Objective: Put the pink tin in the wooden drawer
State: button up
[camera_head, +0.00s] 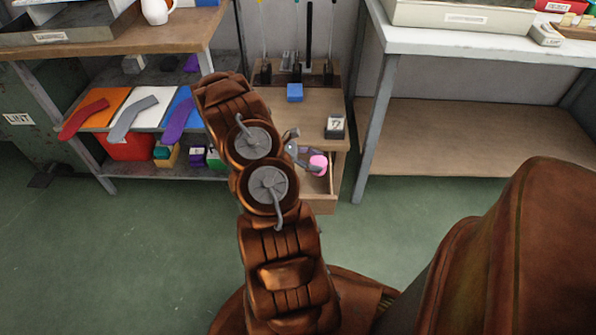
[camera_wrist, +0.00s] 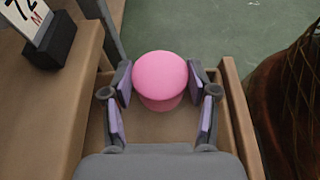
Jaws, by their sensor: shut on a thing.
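The pink tin (camera_wrist: 160,80) is a short round tin with a domed pink top. My gripper (camera_wrist: 160,88) is shut on it, one finger on each side. In the wrist view the tin is over the open wooden drawer (camera_wrist: 236,120), between its side walls. I cannot tell whether the tin touches the drawer floor. In the head view the tin (camera_head: 318,164) shows at my gripper (camera_head: 310,163), above the pulled-out drawer (camera_head: 320,204). My arm hides part of the drawer there.
A wooden cabinet (camera_head: 300,108) above the drawer carries a blue block (camera_head: 295,92) and a number sign in a dark holder (camera_head: 335,128). A shelf with several coloured sock shapes stands left. A white-topped table (camera_head: 480,45) stands right. Green floor is clear in front.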

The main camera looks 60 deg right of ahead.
jog(key=f, duration=0.3)
jog(key=f+b, duration=0.1)
jog(key=shift+w+a+f, duration=0.15)
jog(key=shift+w+f, duration=0.1)
jog(key=shift+f+b, duration=0.45)
jog(key=shift+f, duration=1.8)
jog(key=shift+f, duration=0.1)
jog(key=o, duration=1.2)
